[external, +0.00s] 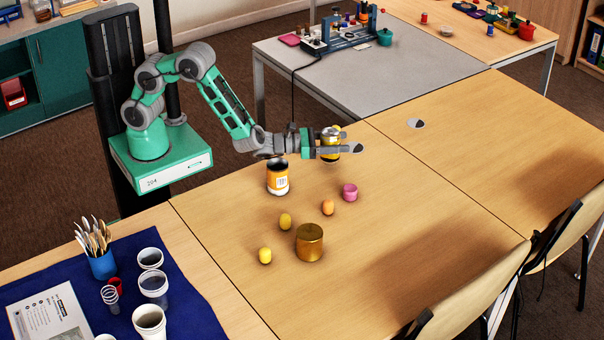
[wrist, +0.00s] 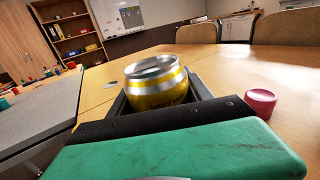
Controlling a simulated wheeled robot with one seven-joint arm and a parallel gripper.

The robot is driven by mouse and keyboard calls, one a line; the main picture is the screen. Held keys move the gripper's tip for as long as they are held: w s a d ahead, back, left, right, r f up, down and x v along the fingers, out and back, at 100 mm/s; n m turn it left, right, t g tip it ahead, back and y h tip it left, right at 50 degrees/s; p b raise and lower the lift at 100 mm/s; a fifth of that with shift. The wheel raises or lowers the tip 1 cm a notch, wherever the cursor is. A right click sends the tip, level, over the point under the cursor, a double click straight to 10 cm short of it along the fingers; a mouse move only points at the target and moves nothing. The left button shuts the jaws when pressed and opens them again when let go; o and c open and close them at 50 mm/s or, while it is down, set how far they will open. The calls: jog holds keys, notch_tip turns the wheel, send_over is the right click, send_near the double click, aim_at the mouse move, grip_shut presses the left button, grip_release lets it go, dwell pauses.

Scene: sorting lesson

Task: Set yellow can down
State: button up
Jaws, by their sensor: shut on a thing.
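The yellow can (external: 331,152) has a silver top and is held upright in my gripper (external: 343,149). In the wrist view the yellow can (wrist: 156,84) sits between the two dark fingers of my gripper (wrist: 158,98), which are shut around its sides. In the external view the can is over the wooden table (external: 410,215), near its back edge.
A pink cup (external: 350,192), yellow and orange egg-like items (external: 328,207), and a gold tin (external: 309,243) stand nearby. The table's right part is mostly clear. Chairs (external: 470,285) line its near edge.

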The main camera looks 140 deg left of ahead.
notch_tip(320, 180, down, 2)
jog(key=shift+f, duration=0.1)
jog(key=shift+d, duration=0.1)
jog(key=shift+f, duration=0.2)
jog(key=o, duration=1.3)
jog(key=shift+r, duration=0.1)
jog(key=shift+r, duration=0.25)
jog(key=b+v, duration=0.1)
jog(key=v, duration=0.4)
jog(key=b+v, duration=0.2)
jog(key=v, duration=0.4)
jog(key=shift+s+d+f, duration=0.25)
jog(key=shift+s+d+r, duration=0.1)
jog(key=shift+s+d, duration=0.05)
